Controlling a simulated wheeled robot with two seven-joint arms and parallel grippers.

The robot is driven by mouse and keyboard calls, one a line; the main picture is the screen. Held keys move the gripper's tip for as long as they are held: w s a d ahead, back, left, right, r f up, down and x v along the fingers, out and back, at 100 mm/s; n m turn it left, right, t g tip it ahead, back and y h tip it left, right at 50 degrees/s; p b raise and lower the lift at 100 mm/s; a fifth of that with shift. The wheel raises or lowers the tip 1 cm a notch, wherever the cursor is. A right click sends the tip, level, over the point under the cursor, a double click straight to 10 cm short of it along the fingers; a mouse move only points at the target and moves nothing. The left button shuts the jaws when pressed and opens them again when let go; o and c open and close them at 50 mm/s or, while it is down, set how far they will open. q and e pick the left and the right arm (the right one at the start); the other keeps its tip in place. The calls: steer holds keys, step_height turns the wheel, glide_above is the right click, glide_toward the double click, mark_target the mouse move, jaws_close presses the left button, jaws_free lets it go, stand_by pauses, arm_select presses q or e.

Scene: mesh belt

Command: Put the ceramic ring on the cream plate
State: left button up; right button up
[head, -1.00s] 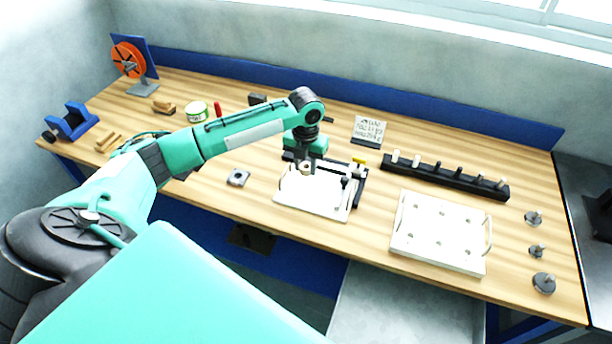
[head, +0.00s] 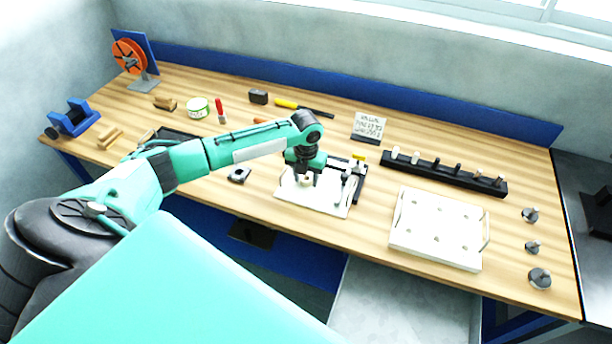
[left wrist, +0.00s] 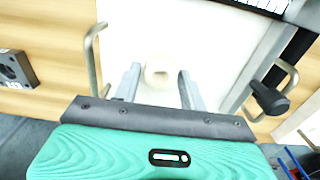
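The ceramic ring (left wrist: 160,73) is a small cream-white ring with a central hole, seen in the left wrist view over a white tray (left wrist: 212,38) with metal handles. In the head view this tray (head: 325,206) is at the middle front of the bench. My left gripper (head: 305,180) points down over it. Its fingers (left wrist: 159,80) stand apart on either side of the ring, with gaps showing. A second pale plate (head: 457,257) with small round marks lies to the right; I cannot tell which one is the cream plate. My right gripper is out of view.
A black rack (head: 443,175) with several pegs stands behind the right plate. A small sign (head: 369,125) stands behind the tray. A grey block (head: 239,175) lies left of the tray. Several grey knobbed discs (head: 540,278) line the right end.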

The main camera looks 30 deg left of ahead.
arm_select(q)
steer(key=shift+o, duration=0.6)
steer(key=shift+r, duration=0.1)
step_height(320, 180, up, 12)
steer(key=b, duration=0.3)
